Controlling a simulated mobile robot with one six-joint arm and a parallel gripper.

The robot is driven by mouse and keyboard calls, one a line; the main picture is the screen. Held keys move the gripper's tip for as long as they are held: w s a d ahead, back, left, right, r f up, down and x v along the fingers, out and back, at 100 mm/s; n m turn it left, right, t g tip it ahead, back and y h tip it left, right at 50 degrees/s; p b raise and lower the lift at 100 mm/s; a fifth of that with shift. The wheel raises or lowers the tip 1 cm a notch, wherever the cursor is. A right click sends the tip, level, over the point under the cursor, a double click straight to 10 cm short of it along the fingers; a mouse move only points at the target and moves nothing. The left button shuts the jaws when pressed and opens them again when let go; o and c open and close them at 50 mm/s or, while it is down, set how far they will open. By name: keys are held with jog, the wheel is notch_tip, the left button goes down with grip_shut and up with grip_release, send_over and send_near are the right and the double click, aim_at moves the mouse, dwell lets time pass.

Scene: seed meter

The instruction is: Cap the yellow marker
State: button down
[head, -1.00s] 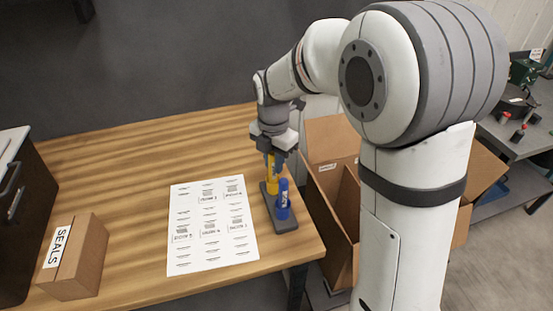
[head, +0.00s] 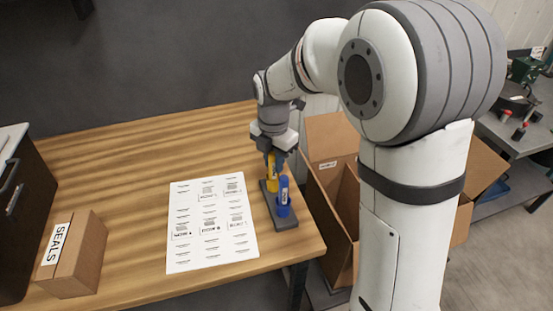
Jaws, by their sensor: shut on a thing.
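The yellow marker (head: 267,174) is under my gripper (head: 273,160) in the head view, at the back end of a dark grey holder (head: 284,224). My gripper points down and is shut on the marker's upper part. The marker looks slightly tilted, its lower end to the left. I cannot tell whether that end touches the holder, or which part is the cap. A blue marker (head: 284,198) stands upright in the holder, just in front and to the right.
A printed sheet (head: 210,222) lies left of the holder. A cardboard box marked SEALS (head: 80,265) sits at the table's left front. Open cardboard boxes (head: 335,215) stand beyond the right edge. The wooden table (head: 130,160) is clear at the back left.

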jog(key=c, duration=1.2)
grip_release()
jog(key=shift+r, duration=0.1)
notch_tip(320, 180, up, 7)
jog(key=shift+r, duration=0.3)
jog(key=shift+s+d, duration=0.15)
jog(key=shift+d, duration=0.05)
jog(key=s+d+m+t, duration=0.1)
jog(key=s+d+m, duration=0.3)
jog(key=m, duration=0.5)
jog(key=s+d+f+m, duration=0.1)
jog(key=s+d+m, duration=0.4)
jog(key=s+m, duration=0.3)
jog(key=s+d+f+m+t, duration=0.1)
jog(key=s+d+m, duration=0.4)
jog(key=m, duration=0.6)
jog(key=shift+s+d+t, duration=0.2)
jog(key=shift+s+t, duration=0.1)
jog(key=shift+s, duration=0.8)
